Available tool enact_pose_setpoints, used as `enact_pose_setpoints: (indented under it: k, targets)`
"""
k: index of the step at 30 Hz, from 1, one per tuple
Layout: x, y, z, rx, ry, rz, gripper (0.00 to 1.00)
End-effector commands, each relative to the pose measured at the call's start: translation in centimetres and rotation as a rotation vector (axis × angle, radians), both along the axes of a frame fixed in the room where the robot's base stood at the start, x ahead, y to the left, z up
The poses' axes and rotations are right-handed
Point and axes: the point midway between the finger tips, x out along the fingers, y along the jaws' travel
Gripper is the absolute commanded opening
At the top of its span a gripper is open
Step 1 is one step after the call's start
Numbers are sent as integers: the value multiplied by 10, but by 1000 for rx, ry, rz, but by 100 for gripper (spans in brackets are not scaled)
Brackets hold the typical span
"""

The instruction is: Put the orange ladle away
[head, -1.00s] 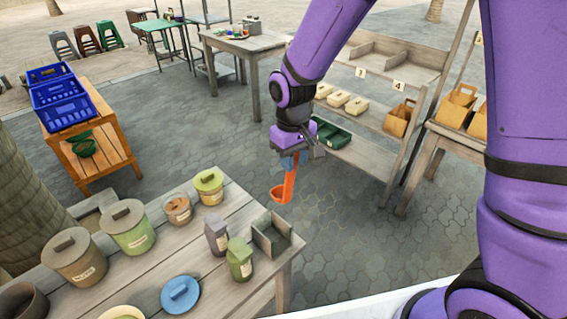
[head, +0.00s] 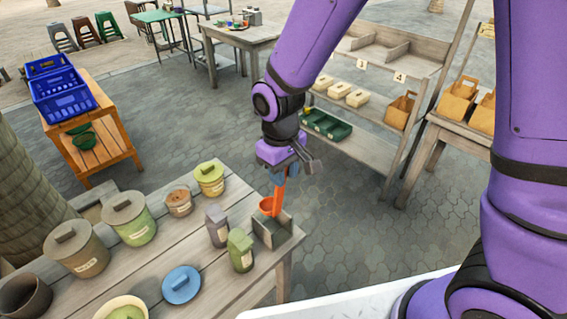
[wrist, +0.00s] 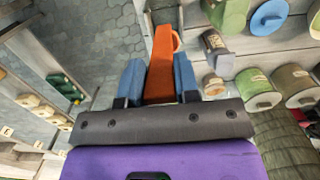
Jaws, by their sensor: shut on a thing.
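The orange ladle (head: 267,206) hangs upright, bowl down, in my gripper (head: 281,176). In the wrist view the ladle (wrist: 161,65) is between the two blue fingers of my gripper (wrist: 159,80), which are shut on its handle. The small open grey wooden box (head: 271,233) stands at the near right corner of the wooden table (head: 205,262). In the head view the bowl overlaps the box's far left edge; I cannot tell whether it touches. Part of the box (wrist: 165,14) also shows beyond the ladle in the wrist view.
A grey-purple bottle (head: 217,226) and a green bottle (head: 240,250) stand just left of the box. Several lidded pots and a blue lid (head: 181,285) take up the table further left. A shelf with a dark green tray (head: 326,124) stands behind. The paving between is clear.

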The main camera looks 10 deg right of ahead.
Motion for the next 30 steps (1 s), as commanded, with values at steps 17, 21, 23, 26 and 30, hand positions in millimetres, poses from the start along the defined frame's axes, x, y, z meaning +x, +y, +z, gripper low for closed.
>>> enact_pose_setpoints:
  k: [17,21,23,26,30]
  targets:
    - [0,0,-50,-1,1,0,0]
    - [0,0,-62,-1,1,0,0]
    - [0,0,-67,-1,2,0,0]
    - [0,0,-75,-1,1,0,0]
    - [0,0,-84,-1,1,0,0]
